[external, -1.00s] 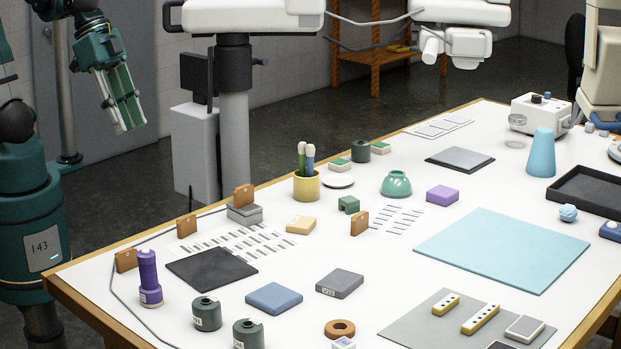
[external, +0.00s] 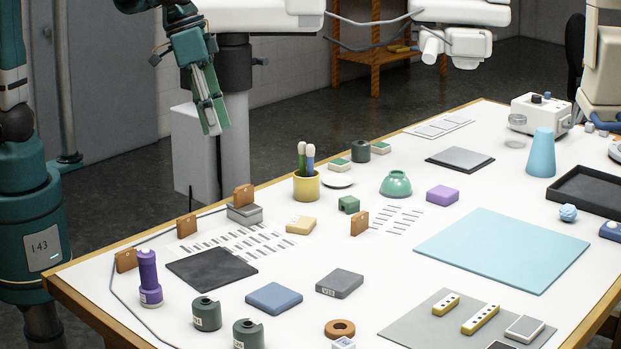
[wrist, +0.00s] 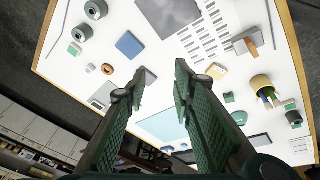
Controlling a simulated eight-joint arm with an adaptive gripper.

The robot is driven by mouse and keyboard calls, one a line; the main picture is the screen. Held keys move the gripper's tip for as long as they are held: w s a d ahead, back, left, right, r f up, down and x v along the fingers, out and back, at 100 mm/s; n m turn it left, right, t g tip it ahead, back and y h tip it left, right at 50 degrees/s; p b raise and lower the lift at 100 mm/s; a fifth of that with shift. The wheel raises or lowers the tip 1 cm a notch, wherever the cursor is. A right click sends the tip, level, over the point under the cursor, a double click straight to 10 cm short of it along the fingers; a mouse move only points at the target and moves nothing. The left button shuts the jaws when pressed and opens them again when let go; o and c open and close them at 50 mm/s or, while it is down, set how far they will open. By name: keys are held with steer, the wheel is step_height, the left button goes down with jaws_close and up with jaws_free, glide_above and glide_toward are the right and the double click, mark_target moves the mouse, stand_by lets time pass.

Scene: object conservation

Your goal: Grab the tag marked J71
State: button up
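Several small brown tags stand upright on the white table: a front-left one (external: 126,260), another (external: 186,226) beside a strip of printed marks, one (external: 244,195) at a grey block, and one (external: 360,223) further right. No J71 marking is readable on any of them. One brown tag (wrist: 254,47) also shows in the wrist view at the upper right. My gripper (external: 211,118) hangs high beyond the table's back-left edge, apart from everything. In the wrist view my gripper (wrist: 157,88) has its green fingers spread, with nothing held between them.
A thin cable runs along the left edge.

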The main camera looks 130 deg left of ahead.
steer(key=w+a+f+n+g, duration=0.1)
steer(key=w+a+f+n, duration=0.25)
steer(key=w+a, duration=0.4)
steer(key=n+g+h, duration=0.1)
steer(key=n+g, duration=0.1)
steer(key=n, duration=0.4)
glide_above(359, 214)
steer(key=f, duration=1.8)
steer(key=shift+d+f, duration=0.3)
steer(key=shift+f, duration=0.05)
steer(key=shift+a+f, duration=0.3)
steer(key=shift+f, duration=0.05)
steer(key=shift+f, duration=1.3)
steer(key=shift+f, duration=0.1)
